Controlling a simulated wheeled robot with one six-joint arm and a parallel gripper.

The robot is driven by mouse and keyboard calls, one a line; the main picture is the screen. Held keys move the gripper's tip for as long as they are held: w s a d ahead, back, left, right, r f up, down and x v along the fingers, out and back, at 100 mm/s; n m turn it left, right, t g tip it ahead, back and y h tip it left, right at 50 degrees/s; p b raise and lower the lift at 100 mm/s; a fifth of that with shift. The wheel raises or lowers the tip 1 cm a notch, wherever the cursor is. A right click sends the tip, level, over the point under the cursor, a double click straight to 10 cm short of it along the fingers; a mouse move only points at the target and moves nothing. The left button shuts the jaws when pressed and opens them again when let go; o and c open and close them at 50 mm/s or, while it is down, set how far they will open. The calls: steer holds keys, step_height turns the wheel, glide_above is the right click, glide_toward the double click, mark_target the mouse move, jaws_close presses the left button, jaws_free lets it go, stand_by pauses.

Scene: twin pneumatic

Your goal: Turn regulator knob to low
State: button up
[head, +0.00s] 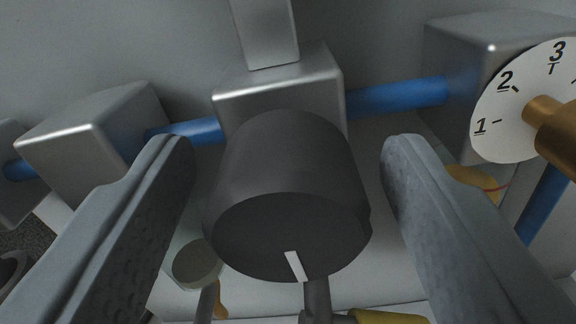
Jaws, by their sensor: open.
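The regulator knob (286,190) is a dark grey cylinder in the middle of the head view. A short white mark (296,266) shows at the lower edge of its front face. It sits in front of a silver regulator block (280,88). My gripper (290,160) is open, with one finger on each side of the knob. A gap shows between the knob and each finger, and the right gap looks wider. I see no low or high label near the knob.
A white numbered dial (500,127) with a brass knob (555,130) stands at the right, close to the right finger. Blue pipes (400,97) join several silver blocks (95,140). A small greenish round part (197,263) and a yellow piece (388,317) lie below.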

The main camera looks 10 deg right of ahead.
steer(key=c, duration=1)
